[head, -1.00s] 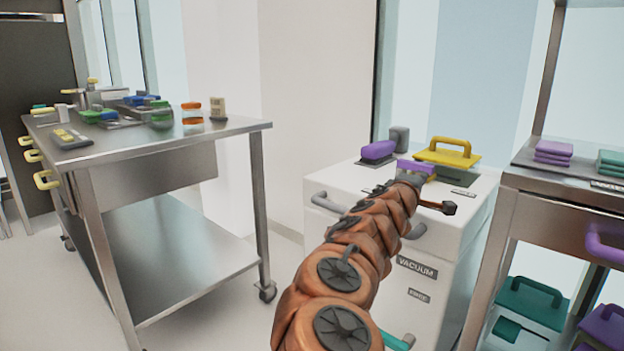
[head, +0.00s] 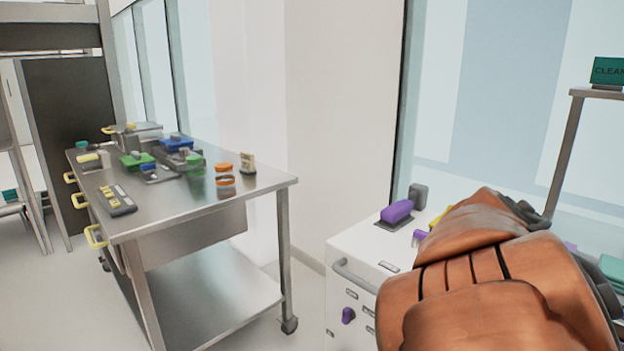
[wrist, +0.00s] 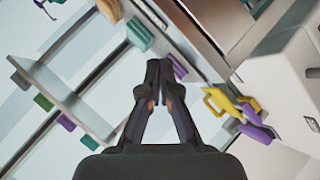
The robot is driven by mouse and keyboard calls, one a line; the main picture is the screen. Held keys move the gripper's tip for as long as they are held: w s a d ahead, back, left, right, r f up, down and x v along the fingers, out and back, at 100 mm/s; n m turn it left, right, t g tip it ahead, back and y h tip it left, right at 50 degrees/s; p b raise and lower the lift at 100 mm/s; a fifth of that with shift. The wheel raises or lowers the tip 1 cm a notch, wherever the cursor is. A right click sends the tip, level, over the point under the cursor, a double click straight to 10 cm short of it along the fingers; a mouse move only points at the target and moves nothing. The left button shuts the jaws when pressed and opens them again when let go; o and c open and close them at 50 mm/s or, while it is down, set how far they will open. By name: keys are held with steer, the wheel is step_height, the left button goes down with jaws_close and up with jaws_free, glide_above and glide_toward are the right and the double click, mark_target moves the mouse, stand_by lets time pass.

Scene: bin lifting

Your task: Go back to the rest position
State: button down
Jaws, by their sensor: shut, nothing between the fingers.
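My gripper (wrist: 159,75) is in the wrist view, its two dark fingers together and nothing between them. It is in the air, apart from the objects beyond it. In the head view my orange arm fills the lower right and hides my gripper there. The white cabinet (head: 345,265) stands beside the arm, with a purple-handled item (head: 397,212) and a grey block (head: 418,196) on top. A yellow-handled lid (wrist: 216,99) is on the cabinet top in the wrist view; my arm hides most of it in the head view.
A steel cart (head: 215,200) at left bears several small items, including orange-lidded jars (head: 224,176) and a keypad-like device (head: 116,200). At right is a shelf frame (head: 562,165) with a green sign (head: 609,71). Open floor lies at the lower left.

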steer(key=s+a+r+n+g+y+p, duration=0.2)
steer(key=s+a+g+y+p, duration=0.3)
steer(key=s+a+y+p, duration=0.5)
steer(key=s+a+p, duration=0.8)
steer(key=s+a, duration=0.3)
steer(key=a, duration=0.2)
steer(key=shift+s+a+n+y, duration=0.15)
steer(key=shift+a+n+y, duration=0.2)
steer(key=shift+n+y, duration=0.05)
